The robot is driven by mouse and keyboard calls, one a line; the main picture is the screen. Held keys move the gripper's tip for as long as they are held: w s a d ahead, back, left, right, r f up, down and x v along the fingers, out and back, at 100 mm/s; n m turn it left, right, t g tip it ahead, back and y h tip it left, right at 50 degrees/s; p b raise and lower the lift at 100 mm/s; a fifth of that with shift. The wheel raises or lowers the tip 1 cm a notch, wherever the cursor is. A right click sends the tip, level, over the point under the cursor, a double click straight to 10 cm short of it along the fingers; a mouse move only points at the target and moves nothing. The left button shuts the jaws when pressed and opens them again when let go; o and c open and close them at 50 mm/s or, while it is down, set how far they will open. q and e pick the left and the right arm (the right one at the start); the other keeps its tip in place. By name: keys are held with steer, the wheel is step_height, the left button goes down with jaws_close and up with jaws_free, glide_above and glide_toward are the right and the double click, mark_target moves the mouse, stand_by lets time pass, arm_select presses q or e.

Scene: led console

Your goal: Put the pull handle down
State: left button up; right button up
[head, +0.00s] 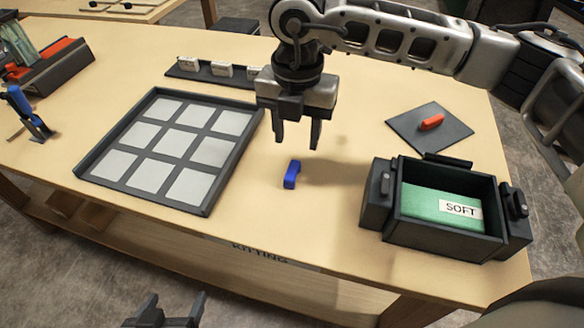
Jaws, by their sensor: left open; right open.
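A small blue handle-shaped piece (291,174) rests on the bare wood between the grid tray and the black bin. My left gripper (172,308) is open and empty at the bottom edge, in front of the table.
A dark tray (208,212) with pale square cells lies at left. A black bin (396,207) with green lining marked SOFT stands at right. A rack (208,78) with white blocks is at the back. A blue clamp-like tool (22,105) stands far left. Wood around the blue piece is clear.

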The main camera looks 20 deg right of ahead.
mark_target(295, 163)
steer(key=shift+w+a+f+p, duration=0.1)
steer(key=shift+f+p, duration=0.2)
steer(key=shift+f, duration=1.4)
steer(key=shift+w+f+p, duration=0.1)
steer(key=shift+f+p, duration=0.15)
steer(key=shift+f, duration=1.45)
jaws_close()
